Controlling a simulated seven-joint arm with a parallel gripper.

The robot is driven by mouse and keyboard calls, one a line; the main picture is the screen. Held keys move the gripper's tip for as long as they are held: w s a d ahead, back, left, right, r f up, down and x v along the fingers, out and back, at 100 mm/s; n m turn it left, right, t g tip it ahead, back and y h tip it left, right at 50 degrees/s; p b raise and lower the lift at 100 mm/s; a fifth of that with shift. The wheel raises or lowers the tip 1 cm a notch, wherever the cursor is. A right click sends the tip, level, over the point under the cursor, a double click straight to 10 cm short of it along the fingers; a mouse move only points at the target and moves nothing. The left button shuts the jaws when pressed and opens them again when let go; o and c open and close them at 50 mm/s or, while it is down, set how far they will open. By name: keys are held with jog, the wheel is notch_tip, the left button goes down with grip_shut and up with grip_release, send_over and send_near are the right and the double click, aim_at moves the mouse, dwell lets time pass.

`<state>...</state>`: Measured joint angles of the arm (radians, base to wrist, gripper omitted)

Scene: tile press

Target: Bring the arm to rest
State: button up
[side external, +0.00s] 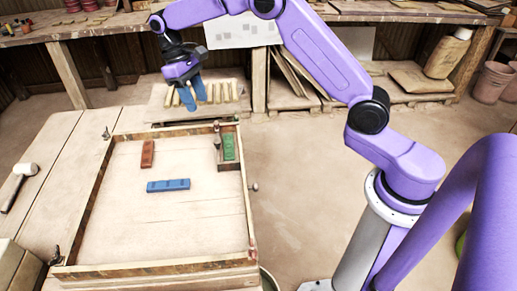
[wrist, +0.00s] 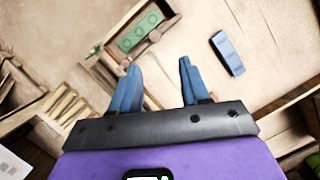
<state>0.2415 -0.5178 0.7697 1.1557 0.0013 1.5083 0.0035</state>
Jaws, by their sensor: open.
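My purple arm holds my gripper (side external: 188,97) above the far edge of the wooden frame, in front of a row of pale pegs. Its two blue fingers are apart with nothing between them; they also show open in the wrist view (wrist: 157,88). A blue tile (side external: 168,185) lies flat near the middle of the framed board (side external: 200,240). A red-brown tile (side external: 147,154) lies at the upper left of the board. A green tile (side external: 229,146) sits in the small compartment at the top right corner, and shows in the wrist view (wrist: 138,33).
The wooden frame's raised walls (side external: 91,208) surround the board. A mallet (side external: 18,186) lies on the table at left. The row of pale pegs (side external: 212,91) stands behind the frame. Shelves and buckets (side external: 492,82) are at the back. Open floor lies right of the table.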

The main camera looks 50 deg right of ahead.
jog(key=s+a+r+n+t, duration=0.1)
jog(key=s+a+r+n, duration=0.25)
jog(key=s, duration=0.75)
jog(key=s+d+f+n+t, duration=0.1)
jog(key=s+d+n, duration=0.2)
jog(key=s, duration=1)
jog(key=s+d+n+t+y, duration=0.1)
jog(key=s+d+n, duration=0.2)
jog(key=s, duration=1)
jog(key=shift+s+d+f, duration=0.3)
jog(key=shift+s+f, duration=0.05)
dwell(0.4)
